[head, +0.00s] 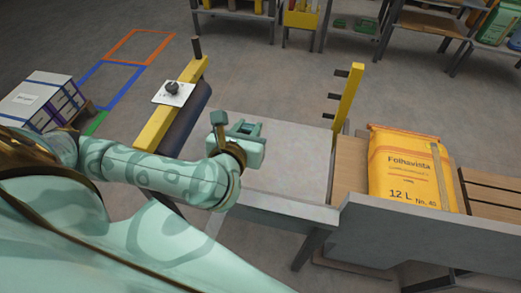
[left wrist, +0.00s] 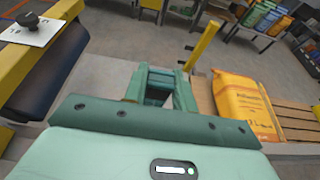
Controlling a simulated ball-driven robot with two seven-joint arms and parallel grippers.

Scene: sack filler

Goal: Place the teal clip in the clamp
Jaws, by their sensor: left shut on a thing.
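My left gripper (head: 247,130) is raised above the grey metal table, with its fingers pointing away from me. In the left wrist view its green fingers (left wrist: 159,84) are closed on a small teal piece that spans the space between their tips. This appears to be the teal clip (left wrist: 158,70), though its colour nearly matches the fingers and its outline is hard to separate. I cannot make out a clamp for certain in either view. My right gripper is not in view.
The grey table (head: 285,160) is bare. A yellow beam (head: 160,122) with a black knob (head: 172,88) on a white plate stands left. Shelves line the back.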

